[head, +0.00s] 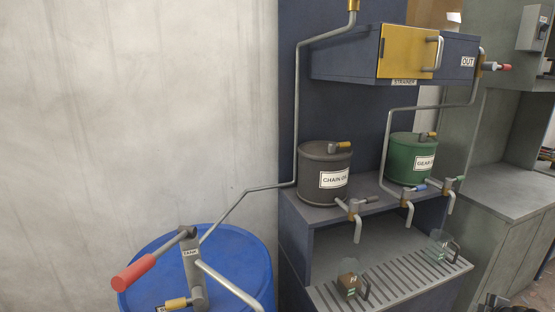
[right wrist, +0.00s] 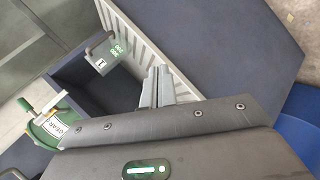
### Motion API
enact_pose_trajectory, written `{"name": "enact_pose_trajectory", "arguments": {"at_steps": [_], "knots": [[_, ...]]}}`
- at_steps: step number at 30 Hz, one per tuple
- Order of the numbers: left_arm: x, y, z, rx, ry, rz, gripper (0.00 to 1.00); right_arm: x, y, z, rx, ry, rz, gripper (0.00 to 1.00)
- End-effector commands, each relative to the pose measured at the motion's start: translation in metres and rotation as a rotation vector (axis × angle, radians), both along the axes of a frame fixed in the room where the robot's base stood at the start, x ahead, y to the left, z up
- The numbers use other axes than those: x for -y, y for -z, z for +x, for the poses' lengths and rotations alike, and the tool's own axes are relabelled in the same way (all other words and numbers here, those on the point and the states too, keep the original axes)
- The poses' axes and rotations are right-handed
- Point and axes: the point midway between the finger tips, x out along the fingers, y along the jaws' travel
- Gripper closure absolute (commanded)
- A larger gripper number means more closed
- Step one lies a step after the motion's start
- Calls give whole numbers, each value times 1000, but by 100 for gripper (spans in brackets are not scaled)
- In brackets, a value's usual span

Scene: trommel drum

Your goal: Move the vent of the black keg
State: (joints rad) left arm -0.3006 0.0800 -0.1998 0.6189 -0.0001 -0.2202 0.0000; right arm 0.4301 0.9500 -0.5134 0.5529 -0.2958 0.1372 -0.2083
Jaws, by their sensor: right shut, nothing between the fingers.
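The black keg (head: 324,172), labelled CHAIN OIL, stands upright on the dark shelf. Its vent (head: 342,145) is a small fitting with a yellow lever on the lid, the lever pointing to the right. A tap (head: 352,207) with a bent spout sits at the keg's front. My right gripper (right wrist: 157,88) is shut and empty in the right wrist view, its fingers over the drip tray area. In the head view only a dark piece at the bottom right edge shows, apart from the keg. The black keg is not clear in the right wrist view. My left gripper is not in view.
A green keg (head: 412,160) stands right of the black one; it also shows in the right wrist view (right wrist: 47,133). Jugs (head: 352,284) stand on the slatted drip tray (head: 395,284). A strainer box (head: 395,53) hangs above. A blue drum (head: 245,262) with a red-handled pump is at left.

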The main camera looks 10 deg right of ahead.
Motion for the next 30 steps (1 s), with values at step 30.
{"name": "enact_pose_trajectory", "arguments": {"at_steps": [30], "knots": [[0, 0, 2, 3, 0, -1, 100, -56, 236, -409, -440, 594, 40, 100]]}}
